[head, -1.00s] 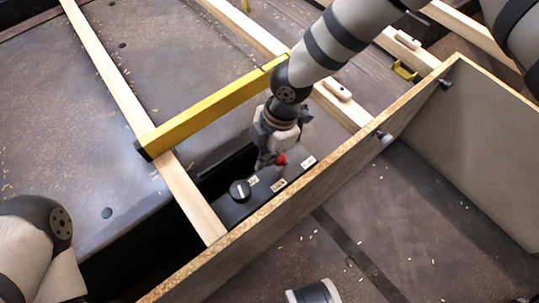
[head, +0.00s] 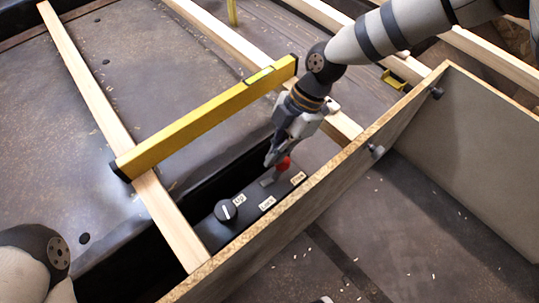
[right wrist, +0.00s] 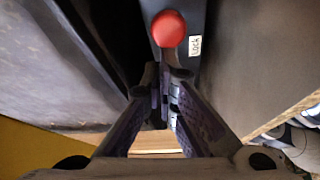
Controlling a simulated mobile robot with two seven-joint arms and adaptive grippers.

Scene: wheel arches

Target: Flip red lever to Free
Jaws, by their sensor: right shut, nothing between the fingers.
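The red lever knob (head: 283,163) stands on a dark control panel (head: 247,192) and leans towards the panel's far end. A label at that far end (head: 298,178) appears to read Free, and the middle label (head: 266,202) reads Lock. In the right wrist view the red knob (right wrist: 168,29) is beside the Lock label (right wrist: 195,45). My right gripper (head: 270,162) is shut and empty, with its tips close beside the knob on its left. In the right wrist view the gripper (right wrist: 166,75) is just below the knob; contact is unclear. My left gripper is out of view.
A black rotary dial (head: 226,211) is at the panel's near end. A chipboard panel (head: 330,180) stands along the right side. A yellow level (head: 205,115) lies across wooden rails (head: 95,95) at left.

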